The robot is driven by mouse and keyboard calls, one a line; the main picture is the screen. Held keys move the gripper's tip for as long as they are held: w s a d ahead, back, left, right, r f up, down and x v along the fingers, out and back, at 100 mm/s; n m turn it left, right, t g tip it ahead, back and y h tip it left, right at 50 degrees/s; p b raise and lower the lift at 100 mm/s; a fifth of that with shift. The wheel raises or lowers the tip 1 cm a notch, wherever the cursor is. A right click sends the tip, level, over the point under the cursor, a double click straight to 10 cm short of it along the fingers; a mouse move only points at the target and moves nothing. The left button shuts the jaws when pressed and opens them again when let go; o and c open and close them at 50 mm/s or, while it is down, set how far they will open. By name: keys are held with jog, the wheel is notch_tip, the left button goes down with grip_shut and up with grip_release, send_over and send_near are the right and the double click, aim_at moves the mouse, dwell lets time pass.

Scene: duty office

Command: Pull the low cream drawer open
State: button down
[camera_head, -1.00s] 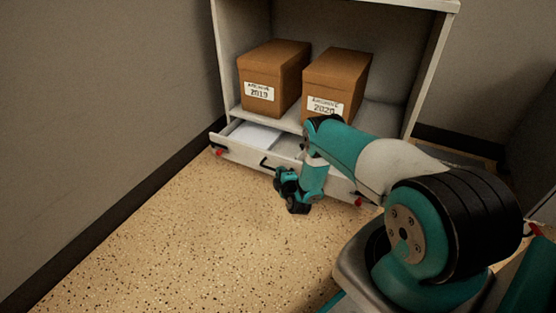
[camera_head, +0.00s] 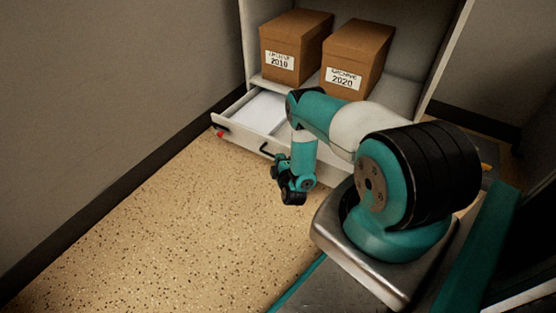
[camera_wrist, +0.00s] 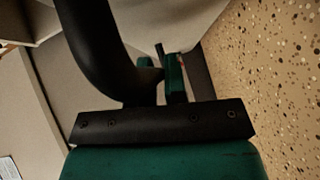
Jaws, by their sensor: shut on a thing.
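The low cream drawer (camera_head: 238,138) is at the foot of the shelf unit in the head view, pulled part way out. White paper (camera_head: 258,112) lies inside it. Its dark handle (camera_head: 265,150) is on the front face, partly covered by my gripper. My gripper (camera_head: 277,172) is at the drawer front, shut on the handle. In the wrist view, a large black curved piece fills the upper left above the dark, screwed gripper plate, and a green finger (camera_wrist: 175,78) stands beside it. The exact contact on the handle is hidden.
Two brown archive boxes (camera_head: 291,47) (camera_head: 352,60) stand on the shelf above the drawer. A grey wall is close on the left. Speckled floor (camera_head: 170,230) in front of the drawer is clear. A red piece (camera_head: 220,134) sits at the drawer's left corner.

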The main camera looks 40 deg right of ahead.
jog(key=shift+w, duration=0.1)
jog(key=c, duration=1.2)
grip_release()
jog(key=shift+o, duration=0.2)
jog(key=p+v, duration=0.9)
jog(key=v, duration=0.8)
jog(key=shift+s+p, duration=0.3)
jog(key=shift+p, duration=0.05)
